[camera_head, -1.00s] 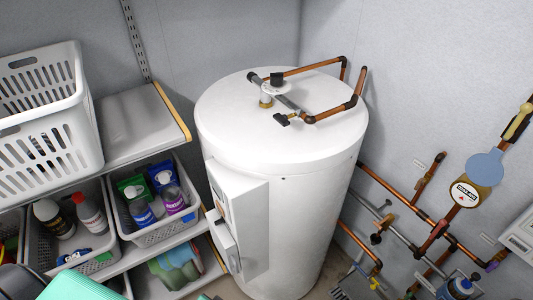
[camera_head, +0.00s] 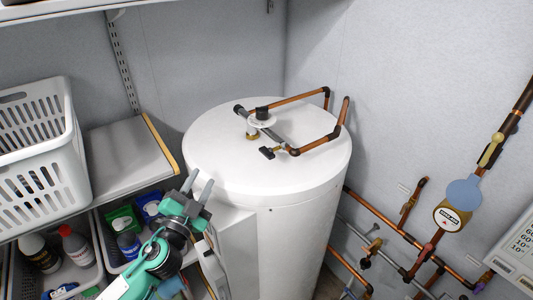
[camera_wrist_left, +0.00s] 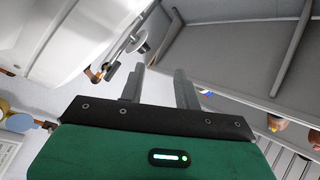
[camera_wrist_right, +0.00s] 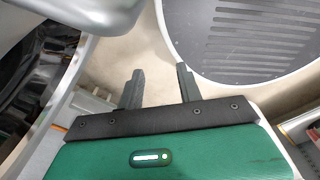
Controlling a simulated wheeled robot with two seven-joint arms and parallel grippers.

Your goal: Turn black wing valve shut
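The black wing valve (camera_head: 267,152) sits on the pipework on top of the white water heater (camera_head: 320,180), at the near end of a short grey and copper pipe run. In the left wrist view a small dark piece on the pipework, probably the valve (camera_wrist_left: 111,70), shows left of the fingers. My left gripper (camera_head: 199,186) is in front of the heater's left edge, lower left of the valve and apart from it. Its two grey fingers are spread with nothing between them. My right gripper (camera_wrist_right: 160,85) shows only in its wrist view, fingers apart and empty.
A white basket (camera_head: 40,150) stands on the shelf (camera_head: 130,158) at left, with a basket of bottles below. Copper pipes (camera_head: 385,225) and a round gauge (camera_head: 452,215) are on the right wall. Space above the heater's front top is clear.

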